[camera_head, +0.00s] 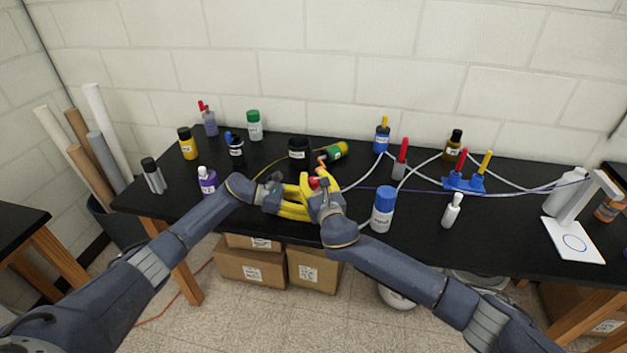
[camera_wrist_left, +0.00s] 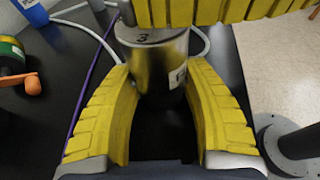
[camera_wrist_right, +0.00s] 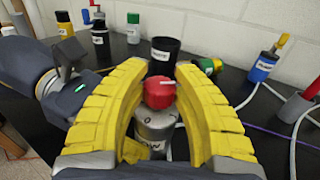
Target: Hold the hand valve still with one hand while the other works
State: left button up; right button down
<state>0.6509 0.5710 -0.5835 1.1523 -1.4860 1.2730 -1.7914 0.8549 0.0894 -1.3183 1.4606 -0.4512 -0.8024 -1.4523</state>
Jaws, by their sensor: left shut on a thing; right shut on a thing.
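The hand valve has a grey metal body (camera_wrist_left: 153,68) and a round red knob (camera_wrist_right: 159,92) on top. It stands near the front of the black table. My left gripper (camera_head: 304,196) is closed around the metal body, with one yellow finger on each side in the left wrist view. My right gripper (camera_head: 317,184) comes from above and is shut on the red knob, its fingers on both sides. In the head view the yellow fingers hide most of the valve, and only a bit of red shows between them.
A black open pot (camera_head: 298,151) stands just behind the valve, beside a green-and-yellow cylinder with an orange handle (camera_head: 333,153). A blue-capped bottle (camera_head: 383,208) stands to the right. White tubes (camera_head: 413,172) and a purple line cross the table there. Several bottles stand at left.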

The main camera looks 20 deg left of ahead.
jog(key=m+t+h, duration=0.2)
jog(key=m+h, duration=0.1)
jog(key=h, duration=0.1)
jog(key=shift+a+h, duration=0.1)
jog(key=shift+h, duration=0.3)
jog(key=shift+m+t+h, duration=0.4)
jog(key=shift+m+h, duration=0.7)
jog(key=shift+h, duration=0.6)
jog(key=c, duration=1)
grip_release()
jog(key=s, duration=0.4)
jog(key=s+d, duration=0.1)
jog(key=s, duration=0.7)
jog(key=shift+d, duration=0.15)
